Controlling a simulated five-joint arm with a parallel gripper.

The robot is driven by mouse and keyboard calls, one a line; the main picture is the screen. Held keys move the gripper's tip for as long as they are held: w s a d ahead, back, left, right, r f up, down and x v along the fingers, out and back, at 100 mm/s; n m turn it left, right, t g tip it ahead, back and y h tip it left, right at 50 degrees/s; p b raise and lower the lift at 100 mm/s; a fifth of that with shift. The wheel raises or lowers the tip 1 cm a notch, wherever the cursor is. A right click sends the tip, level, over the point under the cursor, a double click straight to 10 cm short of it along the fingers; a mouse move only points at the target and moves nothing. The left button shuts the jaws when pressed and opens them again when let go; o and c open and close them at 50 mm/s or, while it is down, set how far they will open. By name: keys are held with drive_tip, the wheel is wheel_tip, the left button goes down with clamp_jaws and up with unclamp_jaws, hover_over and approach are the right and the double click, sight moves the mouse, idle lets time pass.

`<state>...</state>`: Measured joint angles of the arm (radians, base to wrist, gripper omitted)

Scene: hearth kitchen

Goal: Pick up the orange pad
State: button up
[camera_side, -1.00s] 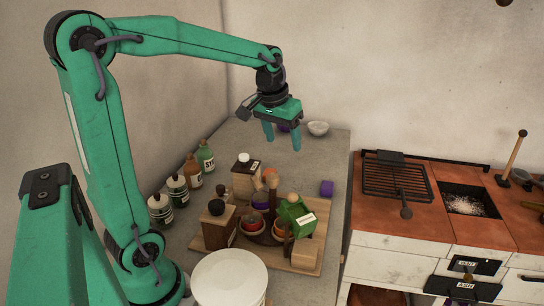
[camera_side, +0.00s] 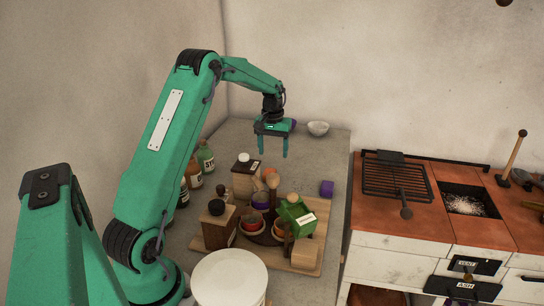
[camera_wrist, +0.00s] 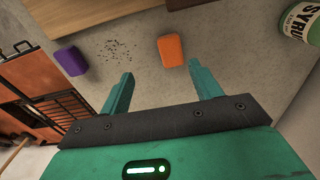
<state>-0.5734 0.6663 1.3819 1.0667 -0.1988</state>
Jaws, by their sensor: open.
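The orange pad (camera_wrist: 171,50) lies flat on the grey counter in the wrist view, a small rounded block. It sits beyond my gripper (camera_wrist: 158,82), nearer the right fingertip, and is not between the fingers. My gripper is open and empty, its two green fingers apart. In the side view my gripper (camera_side: 272,151) points down above the back of the counter, behind the wooden boxes.
A purple pad (camera_wrist: 70,61) lies left of a patch of dark specks (camera_wrist: 117,49). A green syrup bottle (camera_wrist: 302,20) stands at the right.

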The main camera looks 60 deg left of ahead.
sight(269, 171)
drive_tip(key=a+f, duration=0.2)
drive_tip(key=shift+a+f+n, duration=0.15)
drive_tip(key=shift+f+n, duration=0.15)
drive_tip(key=shift+a+f, duration=0.1)
drive_tip(key=shift+f, duration=3.75)
drive_tip(key=c, duration=1)
drive_tip(key=shift+c, duration=0.2)
drive_tip(key=shift+r, duration=0.7)
drive_tip(key=r, duration=0.3)
drive_tip(key=shift+d+r, duration=0.15)
drive_tip(key=shift+d, duration=0.25)
drive_tip(key=d+r, duration=0.6)
drive_tip(key=d, duration=0.5)
drive_tip(key=shift+w+r, duration=0.15)
drive_tip(key=shift+w, duration=0.2)
